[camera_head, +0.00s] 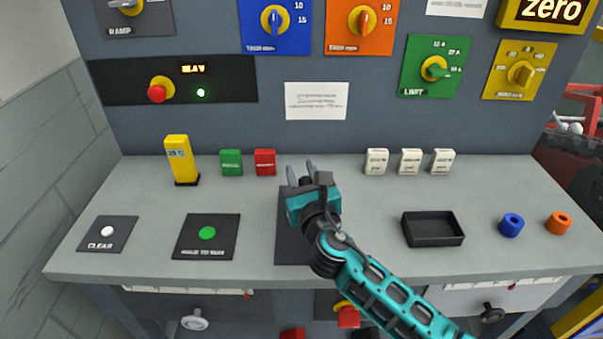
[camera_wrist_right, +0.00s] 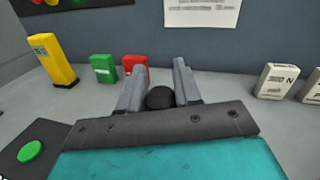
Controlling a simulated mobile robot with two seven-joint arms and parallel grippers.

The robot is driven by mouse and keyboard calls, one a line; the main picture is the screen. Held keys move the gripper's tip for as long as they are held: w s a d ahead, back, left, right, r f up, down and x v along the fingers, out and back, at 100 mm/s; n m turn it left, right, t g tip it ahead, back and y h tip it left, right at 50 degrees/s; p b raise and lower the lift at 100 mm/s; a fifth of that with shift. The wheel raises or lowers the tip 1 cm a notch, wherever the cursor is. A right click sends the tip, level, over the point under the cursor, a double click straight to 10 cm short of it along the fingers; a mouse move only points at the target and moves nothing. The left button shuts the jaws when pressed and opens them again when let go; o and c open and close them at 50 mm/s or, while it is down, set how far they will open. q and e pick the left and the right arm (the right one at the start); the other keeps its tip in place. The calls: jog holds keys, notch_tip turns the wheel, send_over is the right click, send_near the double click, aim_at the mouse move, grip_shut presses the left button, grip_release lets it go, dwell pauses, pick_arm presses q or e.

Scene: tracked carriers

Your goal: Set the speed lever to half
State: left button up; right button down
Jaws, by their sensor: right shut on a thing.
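The black round knob of the speed lever (camera_wrist_right: 160,97) shows between the two grey fingers in the right wrist view. My right gripper (camera_head: 302,172) is shut on this knob; the fingers (camera_wrist_right: 157,78) stand on either side of it. In the head view the gripper and my teal arm cover the lever, so its setting and any scale marks are hidden. A dark panel (camera_head: 287,240) under the gripper shows only in part at its left side. My left gripper is not in view.
Left of the gripper stand a yellow device (camera_head: 180,158), a green block (camera_head: 231,162) and a red block (camera_head: 265,162). A yellow sign (camera_head: 546,12) reads "zero".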

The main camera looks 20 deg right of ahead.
jog(key=shift+s+d+f, duration=0.15)
jog(key=shift+d+f, duration=0.05)
jog(key=shift+f, duration=0.65)
jog(key=c, duration=1.1)
grip_release()
jog(key=shift+o, duration=1.1)
jog(key=shift+w+d, duration=0.1)
jog(key=shift+w, duration=0.15)
jog(key=shift+s+r, duration=0.1)
jog(key=shift+r, duration=0.1)
jog(key=s, duration=0.8)
jog(key=s+a, duration=0.1)
jog(key=s, duration=0.4)
